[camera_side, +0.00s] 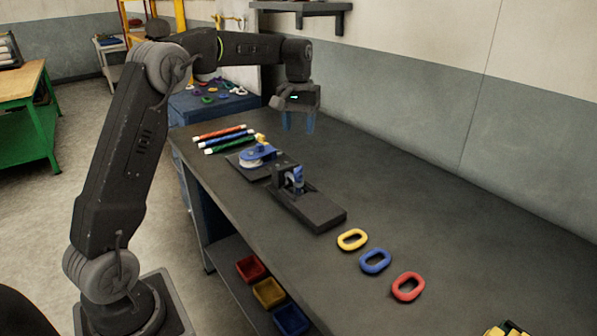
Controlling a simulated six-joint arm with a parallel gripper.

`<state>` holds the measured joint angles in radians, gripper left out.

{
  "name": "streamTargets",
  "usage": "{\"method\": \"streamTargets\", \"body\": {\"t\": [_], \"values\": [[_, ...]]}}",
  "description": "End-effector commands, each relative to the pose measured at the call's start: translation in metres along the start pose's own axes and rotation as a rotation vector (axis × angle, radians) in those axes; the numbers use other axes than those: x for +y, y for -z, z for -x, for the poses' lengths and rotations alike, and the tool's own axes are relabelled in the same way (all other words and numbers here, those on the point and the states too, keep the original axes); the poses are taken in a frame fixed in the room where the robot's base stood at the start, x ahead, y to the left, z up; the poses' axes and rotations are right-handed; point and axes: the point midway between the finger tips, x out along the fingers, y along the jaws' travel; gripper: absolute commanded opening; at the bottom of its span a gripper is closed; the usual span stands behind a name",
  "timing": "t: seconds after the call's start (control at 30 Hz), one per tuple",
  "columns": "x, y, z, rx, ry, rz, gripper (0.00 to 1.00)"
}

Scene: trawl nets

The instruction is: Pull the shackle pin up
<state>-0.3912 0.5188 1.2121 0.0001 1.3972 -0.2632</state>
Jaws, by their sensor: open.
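My gripper (298,125) is open and empty, pointing down above the back part of the dark workbench. Its two bluish fingers are apart. In front of it and to its left, a blue and white fitting with a small yellow part on top (262,140) sits on a dark plate. Next to it, a long dark block (318,212) carries an upright dark bracket holding a blue piece (295,180). I cannot tell for certain which small part is the shackle pin. My gripper touches none of these parts.
Red, blue and green rods with white ends (228,138) lie left of the fittings. Yellow (352,231), blue and red (422,287) oval links lie toward the front right. Coloured bins (268,306) sit below.

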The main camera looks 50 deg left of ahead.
Motion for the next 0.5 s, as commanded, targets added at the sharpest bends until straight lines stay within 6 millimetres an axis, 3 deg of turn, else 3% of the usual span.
{"method": "streamTargets", "body": {"t": [0.27,0.5], "values": [[-0.004,0.010,-0.022,-0.017,0.005,0.021,0.52],[-0.004,0.008,-0.068,-0.018,0.005,0.020,0.52]]}}
